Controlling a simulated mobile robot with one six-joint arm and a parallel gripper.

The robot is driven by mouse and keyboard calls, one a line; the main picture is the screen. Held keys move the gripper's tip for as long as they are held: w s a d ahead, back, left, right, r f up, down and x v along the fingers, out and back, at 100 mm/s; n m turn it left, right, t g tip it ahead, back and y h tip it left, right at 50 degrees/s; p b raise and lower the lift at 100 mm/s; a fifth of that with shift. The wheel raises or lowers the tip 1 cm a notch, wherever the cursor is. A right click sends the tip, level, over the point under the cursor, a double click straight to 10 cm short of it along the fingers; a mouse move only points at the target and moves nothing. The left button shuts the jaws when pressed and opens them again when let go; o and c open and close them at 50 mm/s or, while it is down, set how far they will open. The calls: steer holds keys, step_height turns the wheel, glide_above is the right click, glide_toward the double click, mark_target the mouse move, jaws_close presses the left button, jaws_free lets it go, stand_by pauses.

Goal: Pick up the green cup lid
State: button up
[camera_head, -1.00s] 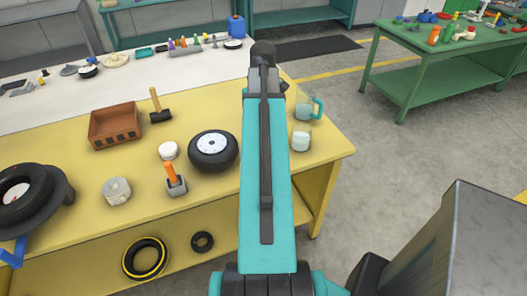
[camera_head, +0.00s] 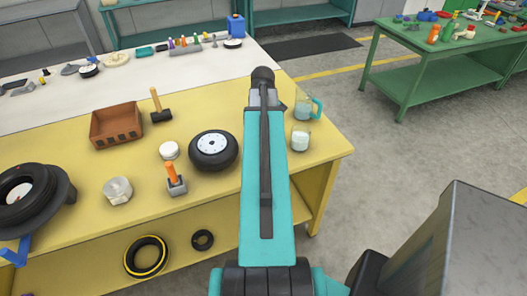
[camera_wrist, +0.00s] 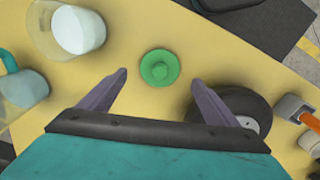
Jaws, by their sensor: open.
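The green cup lid (camera_wrist: 160,68) lies on the yellow tabletop, seen from above in the wrist view as a round disc with a raised knob. My gripper (camera_wrist: 160,84) is open, and its two fingers are on either side of the lid's near edge in the picture, with the lid between and just beyond the tips. They do not appear to touch it. In the head view the lid is hidden behind my arm.
A glass cup with white contents (camera_wrist: 78,30) and a teal-handled mug (camera_wrist: 22,88) stand to the left in the wrist view. A small wheel (camera_wrist: 240,112) and an orange-handled tool (camera_wrist: 290,108) are to the right. The yellow table (camera_head: 225,200) has bare room around the lid.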

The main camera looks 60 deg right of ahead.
steer(key=shift+f, duration=0.2)
steer(key=shift+w+f+p, duration=0.1)
steer(key=shift+f+p, duration=1.05)
steer(key=shift+f, duration=1.25)
steer(key=shift+c, duration=0.4)
steer(key=c, duration=1)
